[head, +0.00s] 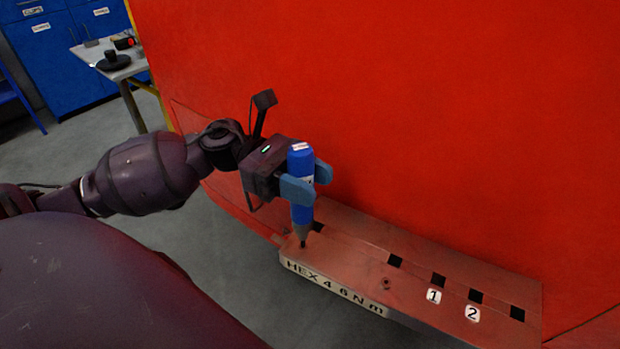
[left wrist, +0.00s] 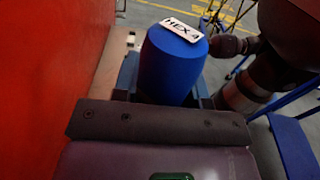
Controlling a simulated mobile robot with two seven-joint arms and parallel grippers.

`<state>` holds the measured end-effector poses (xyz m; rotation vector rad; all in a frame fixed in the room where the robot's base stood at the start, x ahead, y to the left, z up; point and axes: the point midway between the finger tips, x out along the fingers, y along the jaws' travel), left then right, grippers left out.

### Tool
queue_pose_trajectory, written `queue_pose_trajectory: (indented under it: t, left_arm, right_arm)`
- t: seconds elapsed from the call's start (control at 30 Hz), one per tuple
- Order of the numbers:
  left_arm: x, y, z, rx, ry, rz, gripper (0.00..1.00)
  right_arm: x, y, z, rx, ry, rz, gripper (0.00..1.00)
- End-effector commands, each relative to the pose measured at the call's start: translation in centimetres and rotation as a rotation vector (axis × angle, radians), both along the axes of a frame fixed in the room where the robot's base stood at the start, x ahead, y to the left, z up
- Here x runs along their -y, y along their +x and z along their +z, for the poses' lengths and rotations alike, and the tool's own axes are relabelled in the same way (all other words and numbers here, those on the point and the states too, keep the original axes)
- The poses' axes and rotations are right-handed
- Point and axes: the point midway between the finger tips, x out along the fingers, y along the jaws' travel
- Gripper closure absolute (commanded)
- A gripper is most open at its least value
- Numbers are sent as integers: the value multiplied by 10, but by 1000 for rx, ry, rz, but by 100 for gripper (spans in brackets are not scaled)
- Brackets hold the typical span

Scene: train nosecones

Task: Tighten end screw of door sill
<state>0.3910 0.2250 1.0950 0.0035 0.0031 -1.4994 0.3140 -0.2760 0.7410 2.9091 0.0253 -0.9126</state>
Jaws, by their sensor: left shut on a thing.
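My left gripper (head: 306,185) is shut on a blue screwdriver (head: 301,213) with a grey lower part and a dark tip. The tool stands roughly upright, its tip at the left end of the door sill (head: 350,262). I cannot tell whether the tip sits in the end screw, which is hidden under it. In the left wrist view the blue tool (left wrist: 174,65) shows a label reading "HEX 4" on its top. The sill is a reddish ledge with square dark holes, labels "1" and "2", and "HEX 4 6Nm" on its front. My right gripper is not in view.
A large red panel (head: 420,110) rises right behind the sill. A small screw or hole (head: 386,284) shows on the sill's top. A table (head: 95,52) with dark items and blue cabinets (head: 55,60) stand at the back left. Grey floor lies below the sill.

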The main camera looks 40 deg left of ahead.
Motion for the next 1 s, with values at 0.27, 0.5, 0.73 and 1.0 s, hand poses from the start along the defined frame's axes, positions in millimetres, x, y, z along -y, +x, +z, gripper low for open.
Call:
queue_pose_trajectory:
  t: [0.27, 0.5, 0.73, 1.0]
  left_arm:
    - [0, 0, 0, 0, -1, 0, 87]
    - [0, 0, -1, -1, -1, 0, 87]
    - [0, 0, -2, -2, -1, 0, 87]
    - [0, 0, 4, -1, 0, -1, 87]
  right_arm:
    - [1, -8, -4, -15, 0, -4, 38]
    - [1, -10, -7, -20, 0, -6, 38]
    - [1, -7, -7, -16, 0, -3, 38]
    - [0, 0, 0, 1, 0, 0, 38]
